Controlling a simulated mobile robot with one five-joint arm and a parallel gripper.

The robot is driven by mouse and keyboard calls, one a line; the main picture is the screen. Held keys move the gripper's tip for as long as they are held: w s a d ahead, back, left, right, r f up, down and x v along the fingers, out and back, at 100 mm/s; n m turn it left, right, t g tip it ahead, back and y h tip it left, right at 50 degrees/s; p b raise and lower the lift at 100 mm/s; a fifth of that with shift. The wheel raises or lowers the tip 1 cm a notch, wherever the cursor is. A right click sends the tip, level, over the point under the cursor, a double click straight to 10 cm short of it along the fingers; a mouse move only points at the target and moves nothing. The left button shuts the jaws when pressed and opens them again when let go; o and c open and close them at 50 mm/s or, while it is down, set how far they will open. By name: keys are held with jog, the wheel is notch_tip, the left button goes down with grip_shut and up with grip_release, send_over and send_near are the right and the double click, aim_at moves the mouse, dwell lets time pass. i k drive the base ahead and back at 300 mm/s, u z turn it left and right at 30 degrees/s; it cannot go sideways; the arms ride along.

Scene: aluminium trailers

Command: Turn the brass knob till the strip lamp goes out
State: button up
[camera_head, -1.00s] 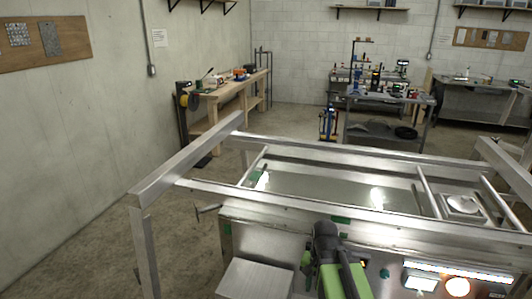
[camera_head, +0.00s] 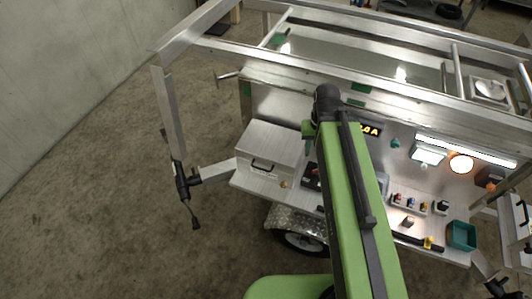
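The strip lamp (camera_head: 465,150) is lit, a long white bar on the trailer's back panel at the right. A small brass-coloured round thing (camera_head: 283,184) shows at the shelf's front edge below the metal box; it is too small to tell whether it is the brass knob. My green arm rises through the middle of the view to a dark joint and hides part of the panel and shelf. My gripper cannot be made out.
The aluminium trailer (camera_head: 285,74) has frame rails above its shelf. A lidded metal box (camera_head: 268,148) stands left of my arm. A square lamp (camera_head: 429,155) and a round lamp (camera_head: 461,164) glow at right. A teal bin (camera_head: 461,236) sits right. Floor at left is clear.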

aim_at(284, 185)
jog(key=u, duration=1.65)
jog(key=k, duration=1.15)
jog(key=z, duration=0.9)
